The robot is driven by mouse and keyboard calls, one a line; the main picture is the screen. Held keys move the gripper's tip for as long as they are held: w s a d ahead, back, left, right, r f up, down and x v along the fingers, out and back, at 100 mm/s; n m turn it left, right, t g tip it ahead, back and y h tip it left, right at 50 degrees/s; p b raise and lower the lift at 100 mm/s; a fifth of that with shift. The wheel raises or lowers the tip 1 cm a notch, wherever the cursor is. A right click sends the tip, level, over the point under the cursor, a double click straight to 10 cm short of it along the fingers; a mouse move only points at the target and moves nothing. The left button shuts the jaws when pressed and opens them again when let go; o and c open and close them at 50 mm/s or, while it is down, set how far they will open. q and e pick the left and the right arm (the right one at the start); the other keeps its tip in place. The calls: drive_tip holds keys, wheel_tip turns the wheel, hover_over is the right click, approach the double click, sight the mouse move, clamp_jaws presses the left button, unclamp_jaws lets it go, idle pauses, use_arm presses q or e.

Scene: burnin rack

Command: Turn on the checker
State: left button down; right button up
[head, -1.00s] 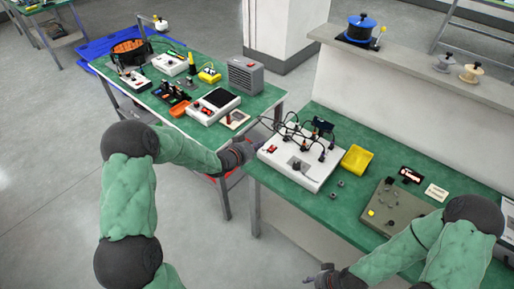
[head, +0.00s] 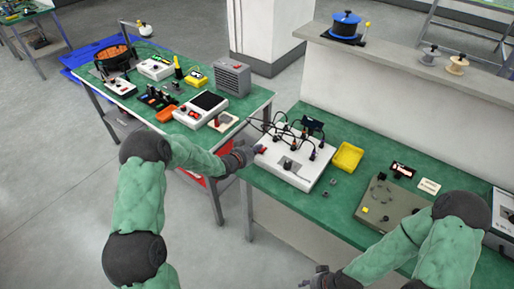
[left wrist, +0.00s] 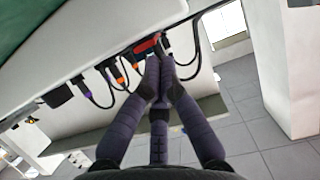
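The checker (head: 304,174) is a white box with black cables and clips on top, on the near green table. A red switch (head: 261,149) sits at its left end and shows in the left wrist view (left wrist: 147,45). My left gripper (head: 252,153) is at that end, its fingertips at or very close to the switch; contact is unclear. In the left wrist view its fingers (left wrist: 158,66) meet at the tips, with nothing held. Whether the switch is on cannot be told. My right gripper (head: 308,277) is low, in front of the table, its fingers apart and empty.
A yellow tray (head: 347,157) stands right of the checker, and a grey-brown box (head: 391,207) sits further right. The left table (head: 183,129) carries several devices. A gap separates the two tables. A low wall (head: 375,95) runs behind the near table.

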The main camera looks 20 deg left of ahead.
use_arm(q)
drive_tip(key=shift+f, duration=0.1)
drive_tip(key=shift+s+f+b, duration=0.15)
drive_tip(key=shift+f+b, duration=0.4)
drive_tip(key=shift+b, duration=0.15)
drive_tip(key=shift+r, duration=0.1)
drive_tip(key=shift+r+p, duration=0.55)
drive_tip(key=shift+r, duration=0.25)
